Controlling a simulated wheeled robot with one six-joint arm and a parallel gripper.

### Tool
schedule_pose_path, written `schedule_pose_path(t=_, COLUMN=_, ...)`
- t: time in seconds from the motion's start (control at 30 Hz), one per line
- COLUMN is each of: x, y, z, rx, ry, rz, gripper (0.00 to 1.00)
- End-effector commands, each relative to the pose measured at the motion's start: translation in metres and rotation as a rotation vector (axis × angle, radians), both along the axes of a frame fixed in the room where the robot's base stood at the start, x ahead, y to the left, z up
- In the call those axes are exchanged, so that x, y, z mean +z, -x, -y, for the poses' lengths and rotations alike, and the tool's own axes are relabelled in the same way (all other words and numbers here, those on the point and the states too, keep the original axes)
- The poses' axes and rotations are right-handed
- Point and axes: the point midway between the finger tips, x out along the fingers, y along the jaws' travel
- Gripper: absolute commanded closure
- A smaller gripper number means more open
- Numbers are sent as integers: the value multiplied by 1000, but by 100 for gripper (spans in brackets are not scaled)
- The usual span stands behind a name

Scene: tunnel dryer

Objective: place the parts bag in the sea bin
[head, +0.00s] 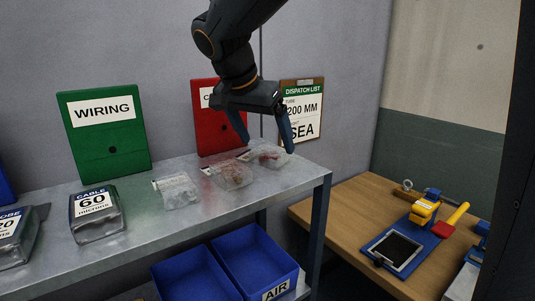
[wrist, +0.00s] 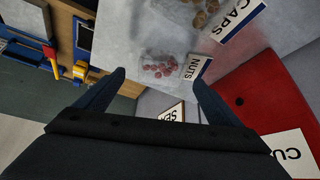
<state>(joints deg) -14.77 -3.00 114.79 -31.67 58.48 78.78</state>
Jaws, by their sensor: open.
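Three clear parts bags lie on the grey metal shelf in the head view: a pale one (head: 177,190), a middle one (head: 230,176) and a right one (head: 268,158) near the shelf's right end. My gripper (head: 267,146) is open and points down over the right bag, its fingers on either side. In the wrist view, a bag of red pieces with a NUTS label (wrist: 163,70) lies between and beyond my fingertips (wrist: 158,76). A bag of brown pieces with a CAPS label (wrist: 207,17) is at the top. No bin label reading SEA shows.
Below the shelf are two blue bins, one plain-looking (head: 190,277) and one labelled AIR (head: 257,262). A clipboard (head: 302,108) reads DISPATCH LIST, 200 MM, SEA. Green (head: 105,150) and red (head: 205,130) panels stand behind. A wooden table (head: 345,205) with tools is at right.

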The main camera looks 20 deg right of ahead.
Motion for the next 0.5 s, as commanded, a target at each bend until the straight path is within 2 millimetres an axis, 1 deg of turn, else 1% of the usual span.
schedule_pose_path(t=0.2, x=-24, y=-10, z=9, rx=-1, ry=1, rz=-3, gripper=12)
schedule_pose_path(t=0.3, x=-28, y=-12, z=11, rx=-1, ry=0, rz=0, gripper=12)
schedule_pose_path(t=0.5, x=-29, y=-12, z=11, rx=-1, ry=0, rz=1, gripper=12)
